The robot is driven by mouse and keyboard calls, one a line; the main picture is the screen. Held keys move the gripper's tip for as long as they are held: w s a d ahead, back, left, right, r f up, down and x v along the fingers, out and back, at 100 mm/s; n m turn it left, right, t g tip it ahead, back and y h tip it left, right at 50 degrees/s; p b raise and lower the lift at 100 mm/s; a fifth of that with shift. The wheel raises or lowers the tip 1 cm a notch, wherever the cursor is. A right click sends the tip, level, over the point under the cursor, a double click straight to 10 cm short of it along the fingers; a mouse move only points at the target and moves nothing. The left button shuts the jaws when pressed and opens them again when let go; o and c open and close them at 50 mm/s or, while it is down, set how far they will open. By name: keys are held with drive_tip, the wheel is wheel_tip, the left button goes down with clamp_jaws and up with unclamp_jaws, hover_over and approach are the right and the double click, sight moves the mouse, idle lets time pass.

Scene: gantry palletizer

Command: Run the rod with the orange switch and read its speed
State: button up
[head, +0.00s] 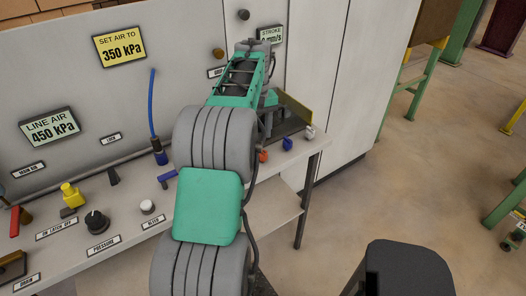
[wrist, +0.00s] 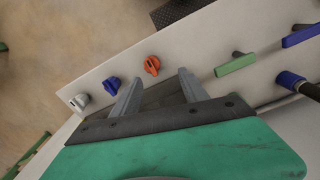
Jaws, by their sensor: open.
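The orange switch (wrist: 152,65) is a round knob with a raised grip on the pale bench top. In the wrist view it lies just beyond and between the fingertips of my gripper (wrist: 158,77), which is open and empty. I see no contact with the knob. The switch also shows in the head view (head: 263,156), beside my arm. The stroke display (head: 271,36) at the top is partly covered by my arm; its unit reads mm/s, but I cannot read the full value. I cannot make out the rod.
A blue knob (wrist: 112,85) and a grey knob (wrist: 80,102) sit left of the orange one, and a green handle (wrist: 236,64) right. The line air display (head: 49,128) reads 450 kPa; the yellow sign (head: 119,46) says set air to 350 kPa. Open floor lies right.

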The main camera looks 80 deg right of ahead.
sight(263, 152)
drive_tip(key=shift+s+d+f, duration=0.15)
drive_tip(key=shift+s, duration=0.3)
drive_tip(key=shift+s+d+f, duration=0.15)
drive_tip(key=shift+s, duration=0.3)
wheel_tip(263, 152, down, 7)
drive_tip(key=shift+w+f+p, duration=0.1)
drive_tip(key=shift+f+p, duration=0.05)
drive_tip(key=shift+p, duration=0.4)
drive_tip(key=shift+c, duration=0.2)
clamp_jaws()
